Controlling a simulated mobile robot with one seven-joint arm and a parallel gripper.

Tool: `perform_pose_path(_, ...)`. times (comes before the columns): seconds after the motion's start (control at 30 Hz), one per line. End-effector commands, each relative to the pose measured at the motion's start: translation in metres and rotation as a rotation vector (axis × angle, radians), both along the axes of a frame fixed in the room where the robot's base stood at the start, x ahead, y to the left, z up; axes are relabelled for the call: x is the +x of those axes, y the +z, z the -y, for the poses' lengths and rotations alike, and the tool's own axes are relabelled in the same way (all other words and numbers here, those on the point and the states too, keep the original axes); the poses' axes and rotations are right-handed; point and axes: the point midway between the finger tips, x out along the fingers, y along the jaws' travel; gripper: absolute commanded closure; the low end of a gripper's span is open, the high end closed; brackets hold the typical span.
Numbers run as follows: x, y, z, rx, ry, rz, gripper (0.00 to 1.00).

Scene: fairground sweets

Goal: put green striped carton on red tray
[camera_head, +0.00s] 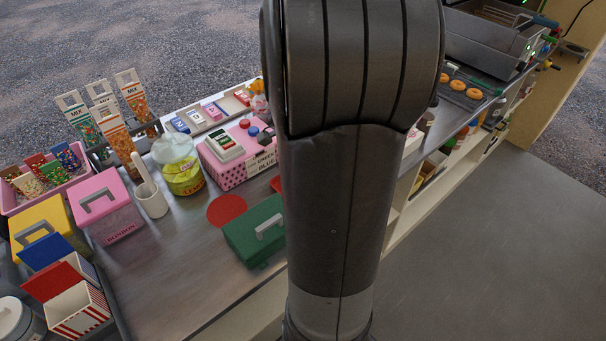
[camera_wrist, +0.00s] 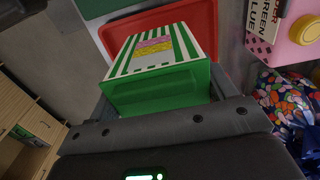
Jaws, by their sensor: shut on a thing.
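The green striped carton (camera_wrist: 160,92) is in the middle of the wrist view. It has a green end and a green-and-white striped face with a pink and yellow patch. My gripper (camera_wrist: 164,97) is shut on it, with a finger on each side. The red tray (camera_wrist: 206,22) shows just behind the carton in that view, partly covered by it. I cannot tell whether the carton touches the tray. In the head view my arm hides the gripper and the carton. Only a small red edge (camera_head: 276,184), probably the tray, shows beside my arm.
A pink box labelled GREEN and BLUE (camera_head: 232,168) stands close to the tray. A green lidded box (camera_head: 243,239) and a flat red disc (camera_head: 226,210) are nearby. A yellow-labelled jar (camera_head: 180,168) and a white cup (camera_head: 151,201) stand further left. Bare counter (camera_head: 185,270) lies in front.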

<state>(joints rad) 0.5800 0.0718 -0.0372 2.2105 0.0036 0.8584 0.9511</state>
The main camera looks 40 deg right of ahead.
Motion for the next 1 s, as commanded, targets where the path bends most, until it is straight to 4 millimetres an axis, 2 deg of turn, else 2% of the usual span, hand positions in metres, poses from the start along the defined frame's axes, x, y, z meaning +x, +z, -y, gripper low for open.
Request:
perform_pose_path(0.2,-0.001,-0.034,0.0,0.002,-0.001,-0.004,0.41)
perform_pose_path(0.27,-0.001,-0.04,0.0,0.002,-0.001,-0.003,0.41)
perform_pose_path(0.67,0.0,-0.045,0.0,0.001,0.0,-0.001,0.41)
perform_pose_path(0.7,0.0,-0.046,0.0,0.001,0.0,-0.001,0.22)
perform_pose_path(0.93,0.0,-0.045,0.0,0.001,0.0,-0.001,0.03)
perform_pose_path(1.0,0.0,-0.045,0.0,0.001,0.0,-0.001,0.01)
